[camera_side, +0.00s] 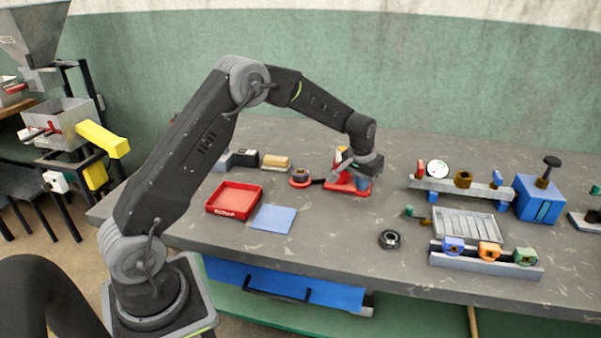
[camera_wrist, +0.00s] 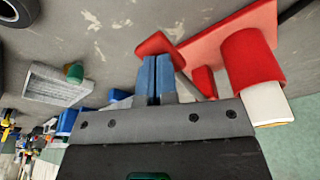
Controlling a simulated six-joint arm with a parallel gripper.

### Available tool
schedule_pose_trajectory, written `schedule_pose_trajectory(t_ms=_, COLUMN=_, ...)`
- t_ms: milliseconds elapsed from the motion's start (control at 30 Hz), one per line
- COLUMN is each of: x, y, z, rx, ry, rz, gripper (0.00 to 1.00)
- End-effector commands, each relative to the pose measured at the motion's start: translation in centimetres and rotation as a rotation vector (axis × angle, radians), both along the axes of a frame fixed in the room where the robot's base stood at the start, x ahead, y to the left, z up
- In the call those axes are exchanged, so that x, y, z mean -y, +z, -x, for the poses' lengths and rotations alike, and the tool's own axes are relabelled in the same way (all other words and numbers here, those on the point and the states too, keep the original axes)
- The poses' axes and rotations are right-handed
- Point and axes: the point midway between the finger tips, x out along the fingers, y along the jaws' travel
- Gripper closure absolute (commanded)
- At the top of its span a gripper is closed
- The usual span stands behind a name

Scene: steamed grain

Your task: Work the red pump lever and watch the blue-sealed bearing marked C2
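The red pump (camera_side: 347,186) stands mid-table, with a low red base and an upright cylinder partly hidden by my gripper (camera_side: 364,180). In the wrist view, the red base (camera_wrist: 235,38), a red cylinder (camera_wrist: 252,62) with a white end, and a rounded red piece, possibly the lever (camera_wrist: 160,44), are close by. My gripper's blue fingertips (camera_wrist: 155,60) are together just short of that piece, with nothing seen between them; contact is unclear. A blue ring-shaped part (camera_side: 453,245), possibly the blue-sealed bearing, sits on the front-right rack. No C2 mark is legible.
Orange (camera_side: 489,251) and green (camera_side: 525,257) parts share that rack. A dark ring (camera_side: 389,239) lies loose. A gauge (camera_side: 437,169) stands on a rail behind a ribbed tray (camera_side: 466,223). A red tray (camera_side: 234,200) and blue sheet (camera_side: 273,218) lie left. The front middle is clear.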

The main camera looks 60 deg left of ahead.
Motion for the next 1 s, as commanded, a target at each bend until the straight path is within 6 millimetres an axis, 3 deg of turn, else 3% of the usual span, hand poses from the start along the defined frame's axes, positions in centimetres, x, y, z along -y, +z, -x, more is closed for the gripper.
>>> schedule_pose_trajectory(t_ms=633, x=0.0, y=6.2, z=0.0, rx=-0.001, ry=0.000, rz=0.000, gripper=1.00)
schedule_pose_trajectory(t_ms=1000, x=0.0, y=7.0, z=0.0, rx=-0.002, ry=0.000, rz=0.001, gripper=1.00)
